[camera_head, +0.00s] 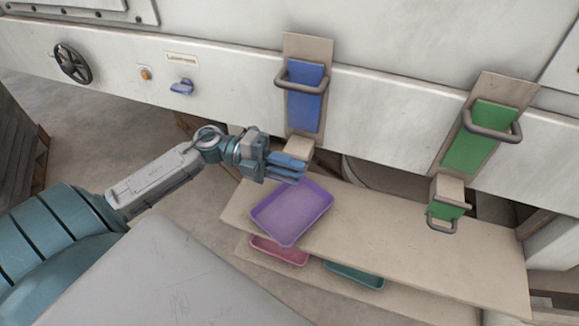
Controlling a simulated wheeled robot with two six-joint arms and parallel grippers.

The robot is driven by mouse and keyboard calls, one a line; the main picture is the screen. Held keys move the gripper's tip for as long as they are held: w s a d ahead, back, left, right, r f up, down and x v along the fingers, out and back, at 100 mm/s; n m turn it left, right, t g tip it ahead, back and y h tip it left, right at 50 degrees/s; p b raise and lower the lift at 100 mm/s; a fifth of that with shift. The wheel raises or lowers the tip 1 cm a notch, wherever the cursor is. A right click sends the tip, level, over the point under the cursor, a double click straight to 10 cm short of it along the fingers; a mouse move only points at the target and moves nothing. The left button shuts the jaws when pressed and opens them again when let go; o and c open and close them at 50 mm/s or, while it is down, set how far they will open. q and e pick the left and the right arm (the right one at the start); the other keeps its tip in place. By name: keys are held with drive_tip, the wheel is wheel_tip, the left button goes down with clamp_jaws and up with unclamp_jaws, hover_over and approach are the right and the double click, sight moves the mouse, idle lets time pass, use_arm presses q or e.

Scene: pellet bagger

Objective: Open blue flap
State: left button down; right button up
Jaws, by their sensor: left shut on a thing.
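My left gripper (287,169) is at the lower end of the beige spout (299,152) under the blue upright panel (303,105). It is shut at the place of the blue flap and its handle. The fingers cover most of the flap and handle, so the flap's angle is hard to tell. The blue upright panel sits higher on the machine front, with a grey bar handle across it. My right gripper is not in view.
A purple tray (291,212) lies on the shelf (420,240) just below the gripper. Pink (279,250) and teal (353,275) trays sit lower. To the right are a green panel (476,140) and a green flap (446,211) with a grey handle.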

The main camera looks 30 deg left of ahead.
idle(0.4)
use_arm(q)
drive_tip(key=c, duration=1.8)
unclamp_jaws()
drive_tip(key=shift+o, duration=0.2)
drive_tip(key=shift+a, duration=0.15)
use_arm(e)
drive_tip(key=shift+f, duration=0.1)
